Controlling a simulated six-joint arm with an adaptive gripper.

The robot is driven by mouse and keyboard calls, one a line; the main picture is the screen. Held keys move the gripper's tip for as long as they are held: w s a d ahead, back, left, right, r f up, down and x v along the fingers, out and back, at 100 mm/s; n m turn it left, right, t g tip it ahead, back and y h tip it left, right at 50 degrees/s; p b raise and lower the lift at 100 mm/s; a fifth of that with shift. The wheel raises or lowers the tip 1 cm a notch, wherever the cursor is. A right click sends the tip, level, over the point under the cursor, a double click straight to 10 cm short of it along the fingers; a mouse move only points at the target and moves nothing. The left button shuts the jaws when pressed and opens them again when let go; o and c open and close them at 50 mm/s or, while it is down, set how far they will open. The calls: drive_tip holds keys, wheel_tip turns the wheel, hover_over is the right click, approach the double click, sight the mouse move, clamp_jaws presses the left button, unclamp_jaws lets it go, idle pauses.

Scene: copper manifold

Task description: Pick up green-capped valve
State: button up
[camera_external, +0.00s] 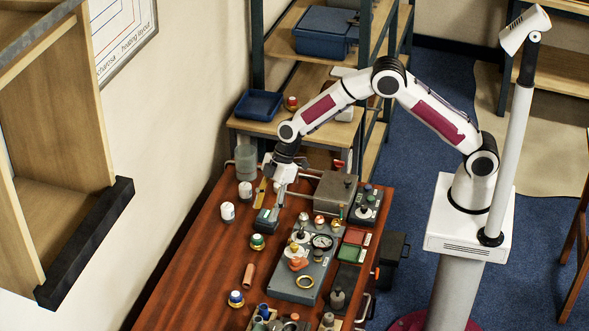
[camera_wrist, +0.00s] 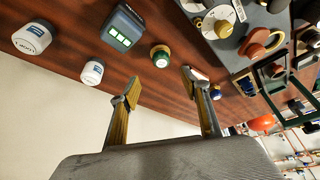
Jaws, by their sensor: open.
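The green-capped valve (camera_external: 257,242) is a small round fitting with green and brass colours, standing on the wooden table left of the grey manifold plate. In the wrist view the valve (camera_wrist: 160,56) shows ahead of the fingers, slightly above the middle of the gap between them. My gripper (camera_external: 283,194) is above the table, farther back than the valve and near a dark boxy meter. In the wrist view my gripper (camera_wrist: 162,88) has its two fingers wide apart with nothing between them. The valve is in plain view and apart from the fingers.
The dark meter (camera_external: 267,220) stands behind the valve; two white jars (camera_external: 228,211) (camera_external: 245,190) stand to its left. The grey manifold plate (camera_external: 312,275) carries knobs and a gauge to the right. A blue-capped fitting (camera_external: 236,299) stands nearer the front. The table left of the valve is clear.

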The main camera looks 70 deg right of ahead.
sight(257, 237)
drive_tip(key=shift+x, duration=1.75)
drive_tip(key=shift+d, duration=0.1)
drive_tip(key=shift+x, duration=1.3)
drive_tip(key=shift+a+x, duration=0.2)
drive_tip(key=shift+x, duration=2.4)
drive_tip(key=shift+s, duration=0.1)
clamp_jaws()
drive_tip(key=shift+r, duration=5.1)
